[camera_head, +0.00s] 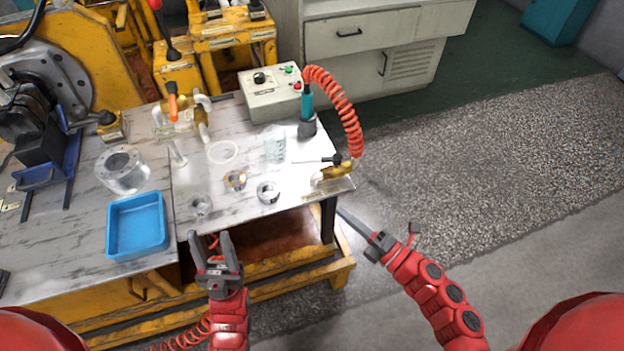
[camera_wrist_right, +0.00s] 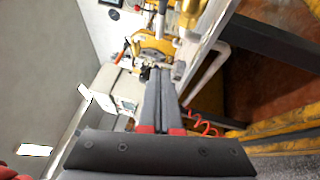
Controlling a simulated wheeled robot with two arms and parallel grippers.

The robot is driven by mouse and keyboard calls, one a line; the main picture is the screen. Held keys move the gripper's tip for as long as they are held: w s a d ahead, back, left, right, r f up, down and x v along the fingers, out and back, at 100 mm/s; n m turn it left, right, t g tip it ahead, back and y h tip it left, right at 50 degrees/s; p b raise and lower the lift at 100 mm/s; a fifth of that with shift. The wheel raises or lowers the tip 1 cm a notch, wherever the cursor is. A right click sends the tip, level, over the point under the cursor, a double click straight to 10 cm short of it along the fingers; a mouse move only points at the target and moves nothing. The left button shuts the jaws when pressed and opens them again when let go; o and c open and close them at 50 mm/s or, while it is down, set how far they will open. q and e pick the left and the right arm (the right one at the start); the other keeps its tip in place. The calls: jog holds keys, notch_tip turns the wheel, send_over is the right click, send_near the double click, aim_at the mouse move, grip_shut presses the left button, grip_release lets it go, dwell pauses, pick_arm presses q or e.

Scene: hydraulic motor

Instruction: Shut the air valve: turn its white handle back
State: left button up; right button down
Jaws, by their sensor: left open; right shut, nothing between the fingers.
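The brass air valve (camera_head: 337,171) sits at the right front corner of the bench, where the red coiled hose comes down. A thin pale lever (camera_head: 312,161) reaches left from its dark top; I take it for the handle, but its exact angle is hard to tell. My right gripper (camera_head: 343,212) is shut and empty, below and right of the valve, apart from it, pointing up-left. Its closed fingers (camera_wrist_right: 160,72) also show in the right wrist view. My left gripper (camera_head: 211,240) is open and empty at the bench's front edge.
The red coiled hose (camera_head: 345,105) arcs beside the valve. Clear rings and a metal ring (camera_head: 268,192) lie left of it. A blue tray (camera_head: 137,224) and control box (camera_head: 271,92) stand on the bench. The floor right of the bench is free.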

aim_at(315, 161)
jog(key=shift+r, duration=0.1)
jog(key=x, duration=0.4)
jog(key=w+d+p+x, duration=0.1)
jog(key=x, duration=0.7)
jog(key=shift+w+d+r, duration=0.2)
jog(key=shift+w, duration=0.6)
